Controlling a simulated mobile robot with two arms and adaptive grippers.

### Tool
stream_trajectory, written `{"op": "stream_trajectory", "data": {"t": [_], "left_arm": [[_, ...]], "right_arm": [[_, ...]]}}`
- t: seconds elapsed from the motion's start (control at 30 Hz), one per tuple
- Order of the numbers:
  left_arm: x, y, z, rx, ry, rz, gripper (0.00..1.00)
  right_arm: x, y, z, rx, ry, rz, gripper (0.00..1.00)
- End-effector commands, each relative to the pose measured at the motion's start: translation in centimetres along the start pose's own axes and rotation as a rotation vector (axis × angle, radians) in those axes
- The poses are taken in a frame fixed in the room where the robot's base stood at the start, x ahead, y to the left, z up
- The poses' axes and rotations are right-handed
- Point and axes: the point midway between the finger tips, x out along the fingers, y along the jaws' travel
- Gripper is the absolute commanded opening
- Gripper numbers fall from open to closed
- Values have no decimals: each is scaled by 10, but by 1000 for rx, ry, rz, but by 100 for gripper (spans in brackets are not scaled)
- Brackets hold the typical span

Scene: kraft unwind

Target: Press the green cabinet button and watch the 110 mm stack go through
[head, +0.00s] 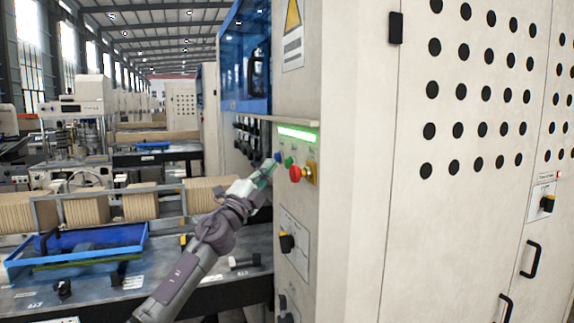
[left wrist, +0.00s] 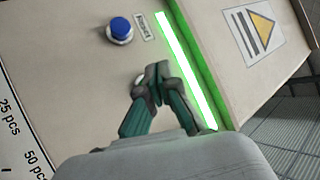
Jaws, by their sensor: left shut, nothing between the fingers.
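The green button (head: 288,161) is on the pale cabinet's narrow front panel, between a blue button (head: 277,157) and a red knob (head: 295,174). My left gripper (head: 271,164) is shut and empty, its tips close to the panel beside the buttons. In the left wrist view its fingertips (left wrist: 158,72) are together in front of the panel, below the blue button (left wrist: 121,29). The green button cannot be made out there; I cannot tell whether the tips touch the panel. Several tan stacks (head: 86,209) stand in a row at left; which is 110 mm is unclear. My right gripper is not in view.
A lit green strip (head: 297,134) runs above the buttons, and shows in the left wrist view (left wrist: 183,72). A dark selector (head: 287,243) sits lower on the panel. A blue tray (head: 100,237) lies on the grey table. Perforated cabinet doors (head: 470,200) fill the right.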

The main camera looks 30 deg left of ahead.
Motion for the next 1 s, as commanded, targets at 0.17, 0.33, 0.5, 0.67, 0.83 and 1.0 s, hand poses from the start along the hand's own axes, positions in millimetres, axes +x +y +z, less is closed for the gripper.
{"op": "stream_trajectory", "data": {"t": [0.17,0.33,0.5,0.67,0.83,1.0], "left_arm": [[-14,-9,10,2,0,1,0],[-23,-16,16,1,1,1,0],[-25,-19,17,0,2,0,0],[-25,-19,18,0,1,0,0],[-25,-18,17,0,1,0,0],[-25,-18,18,0,1,0,0]], "right_arm": [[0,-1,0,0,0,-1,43],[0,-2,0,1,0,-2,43],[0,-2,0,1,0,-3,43],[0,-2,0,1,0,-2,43],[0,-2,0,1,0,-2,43],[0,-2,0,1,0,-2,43]]}}
